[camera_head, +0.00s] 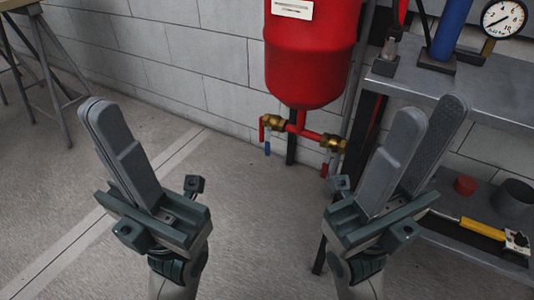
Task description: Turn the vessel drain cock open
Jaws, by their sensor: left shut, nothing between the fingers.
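The red vessel (310,50) hangs against the wall at top centre. Under it a red pipe tee (300,126) carries two brass cocks. The left brass cock (272,121) has a red part and a small blue-tipped piece hanging down. The right brass cock (334,143) has a red piece (325,168) hanging below it. I cannot tell from the picture which one is the drain cock. My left gripper (92,104) is shut and empty, left of the cocks and apart from them. My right gripper (434,106) is open and empty, to the right of the cocks in the picture.
A grey metal shelf unit (460,95) stands at right, with a pressure gauge (503,18) and a blue cylinder (452,25) on top. Its lower shelf holds a red cap (466,185) and a yellow-handled tool (482,228). The floor between my grippers is clear.

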